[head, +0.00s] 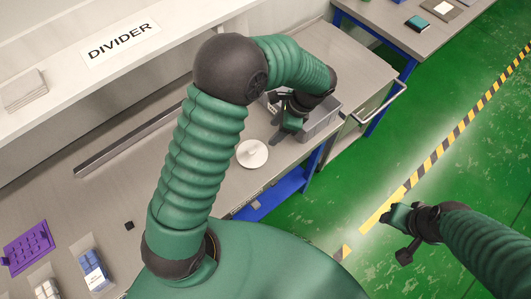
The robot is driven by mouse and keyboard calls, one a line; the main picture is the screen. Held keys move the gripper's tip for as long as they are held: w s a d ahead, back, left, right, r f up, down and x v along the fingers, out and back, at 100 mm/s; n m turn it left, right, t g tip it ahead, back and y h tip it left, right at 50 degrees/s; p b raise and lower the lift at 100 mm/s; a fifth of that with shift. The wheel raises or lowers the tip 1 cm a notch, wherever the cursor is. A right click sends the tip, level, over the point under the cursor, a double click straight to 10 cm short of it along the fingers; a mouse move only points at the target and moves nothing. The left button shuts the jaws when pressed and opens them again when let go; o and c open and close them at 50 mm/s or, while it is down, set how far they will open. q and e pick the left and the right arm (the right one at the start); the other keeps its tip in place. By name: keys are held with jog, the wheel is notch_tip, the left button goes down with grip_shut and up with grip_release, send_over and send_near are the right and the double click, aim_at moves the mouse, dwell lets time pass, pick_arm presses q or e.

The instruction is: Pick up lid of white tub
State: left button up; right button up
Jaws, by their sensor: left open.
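A round white lid (252,154) with a small raised middle lies on the grey metal bench, near its front edge. I cannot make out whether a tub is under it. My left gripper (283,125) is open, beyond the lid and to its right, apart from it and close to a grey bin. The arm bends over from the left and partly hides this gripper. My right gripper (397,232) is over the green floor at the right, well away from the bench; its finger opening is unclear.
The grey bin (322,124) stands right of the lid. A long metal bar (128,139) lies along the bench back, under a shelf marked DIVIDER (122,43). A purple rack (28,248) and blue-and-white packs (94,270) are at the lower left. Bench around the lid looks clear.

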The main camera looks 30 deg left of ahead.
pick_arm(q)
jog(key=p, duration=0.1)
send_over(252, 149)
jog(key=d, duration=0.3)
jog(key=f, duration=1)
jog(key=shift+w, duration=0.35)
jog(key=x, duration=0.1)
jog(key=p+x, duration=0.1)
jog(key=x, duration=0.1)
jog(key=p+x, duration=0.1)
jog(key=shift+a+f, duration=0.25)
jog(key=shift+a, duration=0.15)
jog(key=shift+a+f, duration=0.1)
jog(key=shift+f, duration=0.1)
jog(key=c, duration=0.5)
grip_shut()
pick_arm(e)
jog(key=r, duration=0.3)
jog(key=shift+w+a+r, duration=0.1)
jog(key=shift+w+a, duration=0.05)
jog(key=shift+a, duration=0.1)
